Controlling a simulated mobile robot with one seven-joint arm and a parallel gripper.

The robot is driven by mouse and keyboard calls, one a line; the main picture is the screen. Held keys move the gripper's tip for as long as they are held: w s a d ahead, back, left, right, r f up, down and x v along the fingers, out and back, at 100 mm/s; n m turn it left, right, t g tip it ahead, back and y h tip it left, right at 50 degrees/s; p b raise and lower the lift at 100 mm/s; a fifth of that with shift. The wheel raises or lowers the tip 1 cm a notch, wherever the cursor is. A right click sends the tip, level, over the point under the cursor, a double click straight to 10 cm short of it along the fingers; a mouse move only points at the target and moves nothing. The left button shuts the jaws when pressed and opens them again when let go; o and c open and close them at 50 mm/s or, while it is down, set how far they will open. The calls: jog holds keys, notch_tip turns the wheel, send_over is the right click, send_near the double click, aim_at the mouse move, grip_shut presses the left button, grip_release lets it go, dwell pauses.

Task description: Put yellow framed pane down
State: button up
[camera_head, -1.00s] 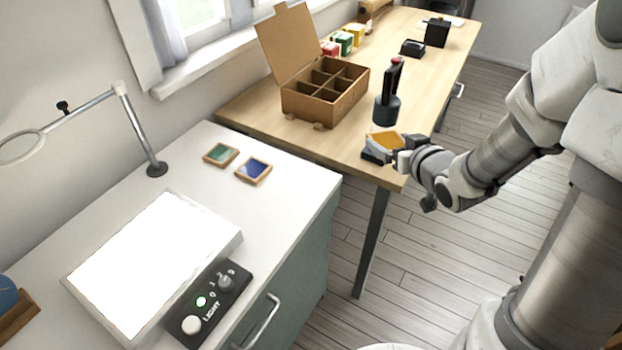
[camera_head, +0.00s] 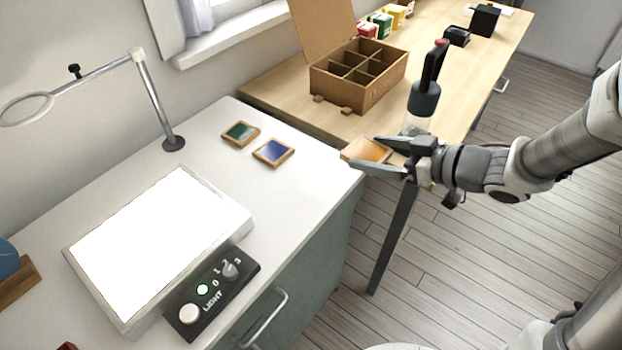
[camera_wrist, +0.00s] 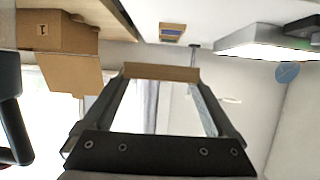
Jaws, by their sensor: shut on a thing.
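The yellow framed pane (camera_head: 366,150), with a pale wooden frame, is held between the dark fingers of my gripper (camera_head: 381,157). In the head view it is held near the right corner of the white cabinet top (camera_head: 318,178), by the wooden table's near end. Its height above the surfaces is hard to tell. In the wrist view its wooden edge (camera_wrist: 161,72) spans the two fingertips. A green framed pane (camera_head: 240,133) and a blue framed pane (camera_head: 273,152) lie flat on the white top, left of my gripper.
A lit white light panel (camera_head: 150,245) and its control box (camera_head: 212,290) occupy the front of the white top. A magnifier lamp (camera_head: 155,100) stands at the back. An open cardboard compartment box (camera_head: 345,92) and a black-handled tool (camera_head: 425,98) stand on the wooden table (camera_head: 300,80).

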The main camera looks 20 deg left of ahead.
jog(key=shift+s+a+f, duration=0.2)
jog(key=shift+s+a, duration=0.05)
jog(key=shift+a, duration=0.05)
jog(key=b, duration=0.6)
send_over(317, 180)
jog(key=shift+g, duration=0.3)
notch_tip(317, 180, down, 7)
jog(key=shift+a+f, duration=0.1)
jog(key=shift+w+f+n+b, duration=0.1)
jog(key=shift+f+n+b, duration=0.2)
jog(key=shift+f+b, duration=1.15)
jog(key=shift+f+p, duration=0.35)
jog(key=shift+f, duration=0.15)
jog(key=o, duration=1.2)
jog(key=shift+o, duration=0.2)
